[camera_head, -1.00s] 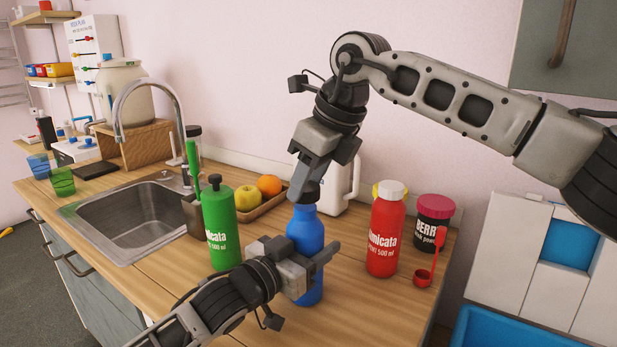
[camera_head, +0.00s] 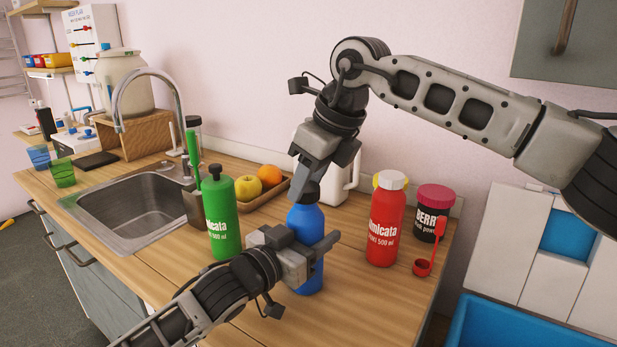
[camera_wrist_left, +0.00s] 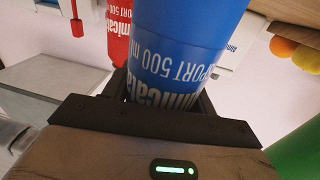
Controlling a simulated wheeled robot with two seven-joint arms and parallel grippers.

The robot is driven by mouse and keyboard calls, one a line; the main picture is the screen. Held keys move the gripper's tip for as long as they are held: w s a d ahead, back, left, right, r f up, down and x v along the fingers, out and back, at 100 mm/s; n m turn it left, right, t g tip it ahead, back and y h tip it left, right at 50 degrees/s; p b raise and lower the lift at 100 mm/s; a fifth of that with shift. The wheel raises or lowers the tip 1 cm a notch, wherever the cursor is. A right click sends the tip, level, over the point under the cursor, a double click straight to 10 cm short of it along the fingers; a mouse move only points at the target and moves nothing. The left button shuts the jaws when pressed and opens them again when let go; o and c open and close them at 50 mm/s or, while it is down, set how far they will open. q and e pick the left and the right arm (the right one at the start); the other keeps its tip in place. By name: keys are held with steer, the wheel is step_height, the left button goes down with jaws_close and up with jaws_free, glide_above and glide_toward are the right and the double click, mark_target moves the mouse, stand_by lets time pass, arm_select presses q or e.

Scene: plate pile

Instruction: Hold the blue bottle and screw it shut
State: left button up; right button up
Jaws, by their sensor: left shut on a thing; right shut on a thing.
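The blue bottle (camera_head: 306,222) stands upright on the wooden counter, with a dark cap (camera_head: 309,192) at its top. It also shows in the left wrist view (camera_wrist_left: 188,30), upside down in that picture, with white lettering. My left gripper (camera_head: 312,252) is shut around the bottle's middle; its jaws hide part of the body. My right gripper (camera_head: 308,183) comes down from above and is shut on the cap. Its fingers hide part of the cap, so I cannot tell how far the cap is screwed on.
A green bottle (camera_head: 221,215) stands left, a red bottle (camera_head: 385,222) right, beside a dark jar (camera_head: 432,213) and a red scoop (camera_head: 424,266). A fruit tray (camera_head: 270,194) and white jug (camera_head: 342,165) are behind. The sink (camera_head: 140,215) is further left. The front counter is clear.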

steer(key=shift+f, duration=0.45)
arm_select(q)
jaws_close()
arm_select(e)
steer(key=m+h, duration=0.1)
steer(key=m, duration=0.2)
steer(key=m+t+h, duration=0.1)
steer(key=m, duration=0.2)
steer(key=shift+s+a+t, duration=0.15)
steer(key=shift+a+t, duration=0.05)
steer(key=shift+t, duration=0.1)
steer(key=m+h, duration=0.1)
steer(key=m, duration=0.4)
steer(key=shift+a+h, duration=0.15)
steer(key=shift+h, duration=0.25)
steer(key=m+h, duration=0.1)
steer(key=m, duration=0.2)
steer(key=m+h, duration=0.1)
steer(key=m, duration=0.1)
steer(key=shift+a+f+m, duration=0.1)
steer(key=shift+a+m, duration=0.05)
steer(key=shift+m, duration=0.25)
steer(key=m+h, duration=0.1)
steer(key=m, duration=0.1)
steer(key=m+g, duration=0.1)
steer(key=m, duration=0.1)
steer(key=shift+a+m+h, duration=0.1)
steer(key=shift+m+h, duration=0.3)
steer(key=shift+m+g, duration=0.5)
steer(key=shift+m, duration=0.7)
